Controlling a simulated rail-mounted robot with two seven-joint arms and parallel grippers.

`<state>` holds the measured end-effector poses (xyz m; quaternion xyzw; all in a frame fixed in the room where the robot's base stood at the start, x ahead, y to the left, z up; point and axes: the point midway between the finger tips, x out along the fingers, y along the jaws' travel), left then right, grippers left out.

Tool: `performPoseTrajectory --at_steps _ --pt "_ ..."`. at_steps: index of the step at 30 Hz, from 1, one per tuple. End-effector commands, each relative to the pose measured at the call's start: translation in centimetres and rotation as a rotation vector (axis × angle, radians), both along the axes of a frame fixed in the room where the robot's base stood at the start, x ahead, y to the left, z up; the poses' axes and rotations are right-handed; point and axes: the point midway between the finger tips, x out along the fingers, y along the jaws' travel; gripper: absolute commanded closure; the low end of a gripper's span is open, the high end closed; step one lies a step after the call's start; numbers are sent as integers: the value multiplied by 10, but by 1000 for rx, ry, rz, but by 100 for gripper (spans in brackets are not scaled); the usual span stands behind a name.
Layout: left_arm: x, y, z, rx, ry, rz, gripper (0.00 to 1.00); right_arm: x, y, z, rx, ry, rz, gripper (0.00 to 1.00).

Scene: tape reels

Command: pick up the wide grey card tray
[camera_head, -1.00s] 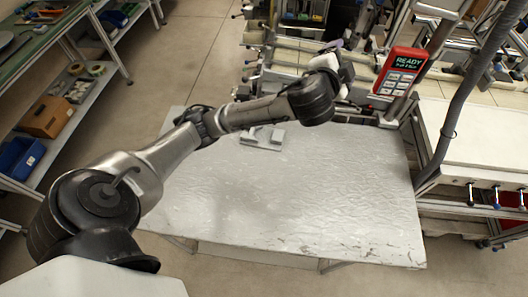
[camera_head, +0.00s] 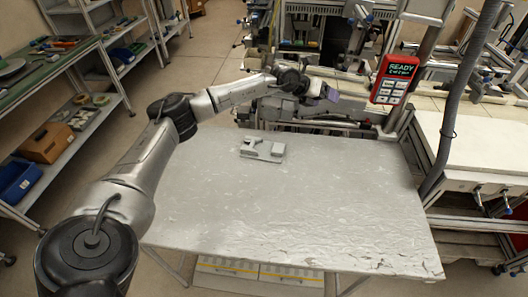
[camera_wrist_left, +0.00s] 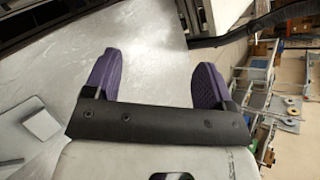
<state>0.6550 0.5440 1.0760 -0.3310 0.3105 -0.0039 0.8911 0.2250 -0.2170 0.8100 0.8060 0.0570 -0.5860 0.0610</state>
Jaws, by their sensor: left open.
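A small grey object with raised blocks and a notch (camera_head: 262,149), which looks like the grey card tray, lies on the far part of the light grey table (camera_head: 280,210). Part of a similar grey shape (camera_wrist_left: 42,124) shows at the left edge of the left wrist view. My left gripper (camera_head: 328,93) is beyond and to the right of the object, apart from it, above the table's far edge. Its two purple fingers stand wide apart in the left wrist view (camera_wrist_left: 158,68), with nothing between them. My right gripper is out of view.
A red handheld device reading READY (camera_head: 393,80) stands at the table's far right, near a thick grey hose (camera_head: 452,110). A white bench (camera_head: 480,150) is on the right. Shelves with a blue bin (camera_head: 18,180) are on the left. The near table is bare.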

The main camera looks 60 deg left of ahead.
Motion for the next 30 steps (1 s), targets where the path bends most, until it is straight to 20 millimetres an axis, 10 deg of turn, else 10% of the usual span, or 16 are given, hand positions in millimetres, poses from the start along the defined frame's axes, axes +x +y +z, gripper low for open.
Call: performPoseTrajectory --at_steps 6,15,30 --pt "-56 39 -58 103 481 95 23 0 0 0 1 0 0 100" --pt "-120 51 -76 125 911 230 23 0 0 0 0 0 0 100" --pt "-132 50 -132 86 993 314 23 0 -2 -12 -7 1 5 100"
